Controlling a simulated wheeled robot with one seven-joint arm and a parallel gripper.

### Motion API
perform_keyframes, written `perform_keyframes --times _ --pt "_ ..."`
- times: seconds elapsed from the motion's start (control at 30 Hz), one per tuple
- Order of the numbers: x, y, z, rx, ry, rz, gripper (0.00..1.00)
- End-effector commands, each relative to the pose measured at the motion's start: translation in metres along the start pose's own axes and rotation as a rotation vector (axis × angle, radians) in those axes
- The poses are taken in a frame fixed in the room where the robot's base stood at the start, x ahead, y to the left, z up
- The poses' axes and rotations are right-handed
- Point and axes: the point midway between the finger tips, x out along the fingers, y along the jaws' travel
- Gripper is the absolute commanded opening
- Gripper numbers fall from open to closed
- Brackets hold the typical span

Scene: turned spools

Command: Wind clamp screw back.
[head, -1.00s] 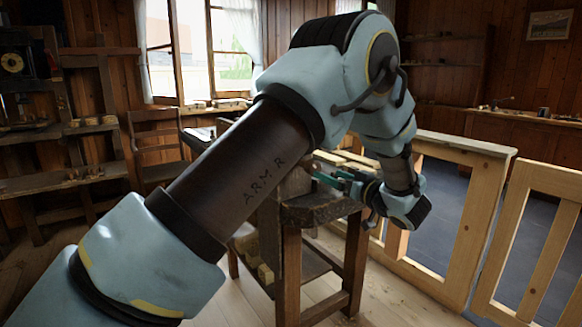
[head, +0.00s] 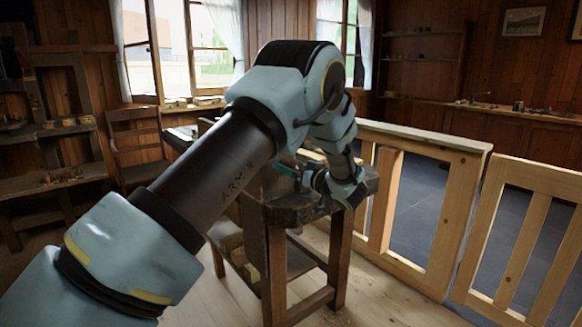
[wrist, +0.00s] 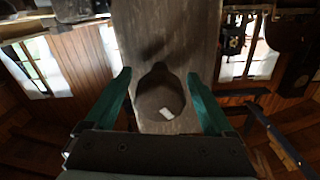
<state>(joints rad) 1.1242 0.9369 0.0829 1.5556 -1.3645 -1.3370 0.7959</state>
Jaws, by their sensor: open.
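My gripper (wrist: 164,97) is open, with its two green fingers spread apart in the wrist view. A worn grey-brown wooden board (wrist: 165,30) fills the gap between and beyond the fingers. On it is a dark rounded shape (wrist: 158,90) with a small pale patch; I cannot tell whether it is a knob, a hole or a shadow. In the head view the gripper (head: 286,172) is above the wooden bench (head: 300,208), mostly behind my arm. I cannot make out the clamp screw for sure in either view.
A pale wooden railing (head: 425,140) runs to the right behind the bench. A chair (head: 135,150) and shelves (head: 50,140) stand at the left. Open floor (head: 390,300) lies in front of the bench at the right.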

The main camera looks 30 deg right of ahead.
Motion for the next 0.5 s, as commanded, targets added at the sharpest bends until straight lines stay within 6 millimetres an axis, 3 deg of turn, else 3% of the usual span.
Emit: perform_keyframes --times 0.13,0.5 --pt "-0.0002 0.0 0.0 0.0 0.0 0.0 0.87" --pt "-0.0005 0.0 -0.0001 0.0 0.0 0.0 0.45"
